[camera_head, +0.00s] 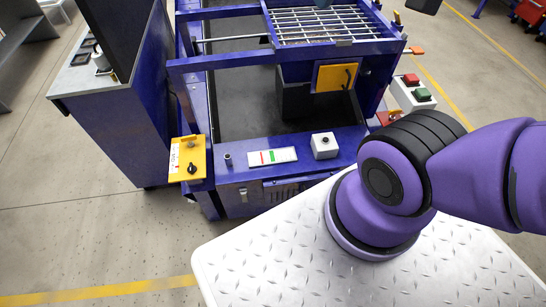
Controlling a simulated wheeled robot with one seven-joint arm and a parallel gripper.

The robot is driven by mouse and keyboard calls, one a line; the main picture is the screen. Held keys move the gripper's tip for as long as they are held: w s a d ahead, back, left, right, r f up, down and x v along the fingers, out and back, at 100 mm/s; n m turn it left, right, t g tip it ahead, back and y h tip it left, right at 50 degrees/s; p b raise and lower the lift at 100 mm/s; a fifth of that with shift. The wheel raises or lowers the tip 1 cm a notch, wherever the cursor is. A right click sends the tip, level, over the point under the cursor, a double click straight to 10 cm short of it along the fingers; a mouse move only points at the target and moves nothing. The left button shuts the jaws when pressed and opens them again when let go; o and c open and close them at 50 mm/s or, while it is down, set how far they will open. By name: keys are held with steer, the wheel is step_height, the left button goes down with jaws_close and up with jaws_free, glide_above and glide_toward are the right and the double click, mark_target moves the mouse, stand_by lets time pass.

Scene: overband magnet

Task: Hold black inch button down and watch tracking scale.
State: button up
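The black inch button (325,138) sits on top of a small white box (324,150) on the blue front ledge of the machine. The tracking scale (284,155), a white plate with red and green marks, lies flat on the same ledge just left of that box. Nothing touches the button. My purple and black arm (440,185) rises from the white plate and leaves the picture at the right. My gripper is not in view, so its place and opening cannot be seen.
A yellow panel with a black knob (191,169) hangs at the ledge's left end. A grey peg (228,159) stands beside the scale. A box with red and green buttons (412,90) is at the right. A barred grid (322,25) lies behind. Floor is open at left.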

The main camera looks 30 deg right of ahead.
steer(key=shift+c, duration=0.2)
jaws_close()
stand_by(1.4)
